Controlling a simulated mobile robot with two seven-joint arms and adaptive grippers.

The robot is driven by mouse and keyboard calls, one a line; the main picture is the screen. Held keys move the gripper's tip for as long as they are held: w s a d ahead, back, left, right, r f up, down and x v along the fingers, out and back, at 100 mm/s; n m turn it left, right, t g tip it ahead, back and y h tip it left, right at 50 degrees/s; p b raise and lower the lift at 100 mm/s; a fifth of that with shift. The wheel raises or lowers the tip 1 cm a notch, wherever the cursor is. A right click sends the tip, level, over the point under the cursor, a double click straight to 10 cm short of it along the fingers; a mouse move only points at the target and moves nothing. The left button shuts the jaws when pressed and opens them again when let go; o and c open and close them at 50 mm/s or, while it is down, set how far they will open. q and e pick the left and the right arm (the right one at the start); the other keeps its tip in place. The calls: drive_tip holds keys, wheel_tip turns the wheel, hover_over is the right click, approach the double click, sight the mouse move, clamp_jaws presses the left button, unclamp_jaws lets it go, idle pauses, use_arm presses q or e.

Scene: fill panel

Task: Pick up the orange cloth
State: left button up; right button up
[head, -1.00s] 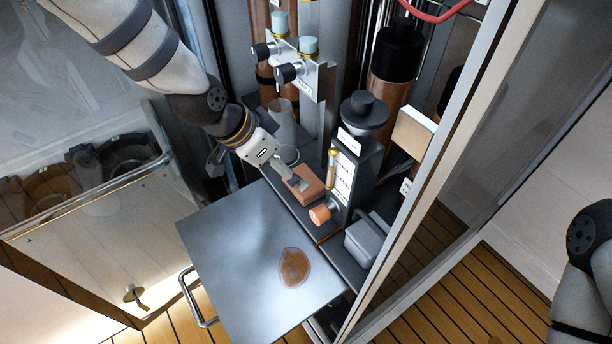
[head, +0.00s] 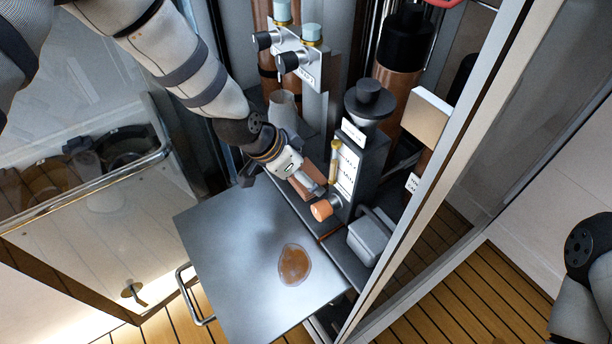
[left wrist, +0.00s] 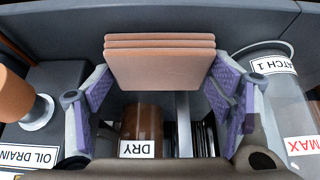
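The orange cloth is a folded, layered stack on the dark ledge behind the grey metal panel, partly hidden by my gripper in the head view. In the left wrist view the cloth (left wrist: 160,66) lies straight ahead, between and just beyond the fingertips. My left gripper (head: 315,188) is right over the cloth. Its purple-padded fingers (left wrist: 160,88) are spread wide on either side of the cloth, with a gap showing at their bases. I cannot tell whether a fingertip touches the cloth's edges. My right gripper is out of view.
An orange-ended valve knob (head: 321,209) labelled oil drain stands close beside the cloth. A clear cup marked max (left wrist: 283,110) is on the other side. A brown puddle (head: 294,265) lies on the lowered panel (head: 225,245). A grey box (head: 372,238) sits right.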

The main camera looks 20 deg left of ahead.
sight(314, 170)
use_arm(q)
wheel_tip(314, 170, up, 4)
drive_tip(key=shift+f+p, duration=0.1)
drive_tip(key=shift+p, duration=0.3)
drive_tip(key=s+a+r+p, duration=0.2)
drive_tip(key=s+r+p, duration=0.1)
drive_tip(key=s+r, duration=0.6)
drive_tip(key=s, duration=0.4)
drive_tip(key=shift+s+a, duration=0.15)
drive_tip(key=shift+s, duration=0.25)
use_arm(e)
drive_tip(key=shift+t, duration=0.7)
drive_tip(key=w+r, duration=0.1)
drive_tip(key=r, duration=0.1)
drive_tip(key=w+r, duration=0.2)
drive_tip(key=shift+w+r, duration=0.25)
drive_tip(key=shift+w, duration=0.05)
